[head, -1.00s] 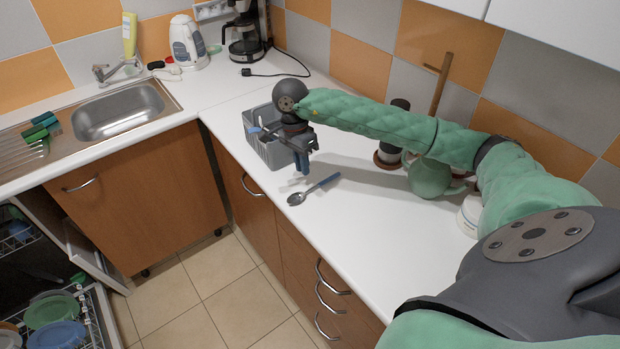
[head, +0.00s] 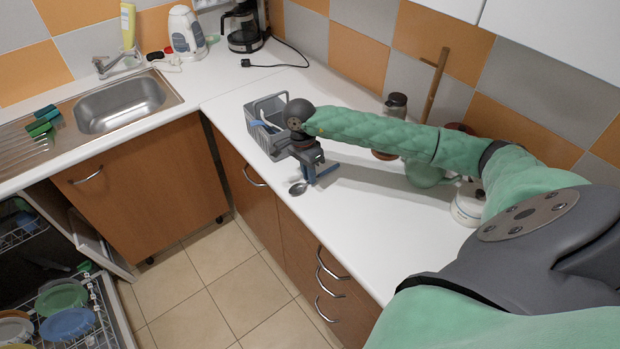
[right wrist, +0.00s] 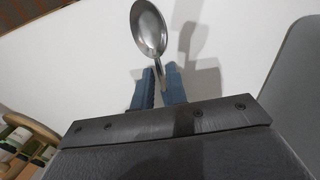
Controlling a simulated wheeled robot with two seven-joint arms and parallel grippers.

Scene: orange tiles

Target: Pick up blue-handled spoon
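The blue-handled spoon (head: 298,188) lies on the white counter near its front edge, metal bowl toward the front left. Its blue handle runs back to the right, partly hidden by my right gripper (head: 307,173). That gripper is low over the counter at the spoon, blue fingers pointing down. In the right wrist view, the spoon (right wrist: 149,30) shows its bowl beyond the fingertips, and its neck runs down between the two blue fingers of the gripper (right wrist: 159,82). The fingers are close together around it; whether they press on the handle is unclear. My left gripper is not in view.
A grey basket (head: 262,120) with utensils stands just behind the right gripper. A green pot (head: 424,173), a dark-lidded jar (head: 395,105) and a white container (head: 467,204) stand along the right. The counter's front edge is close to the spoon; the counter front right is clear.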

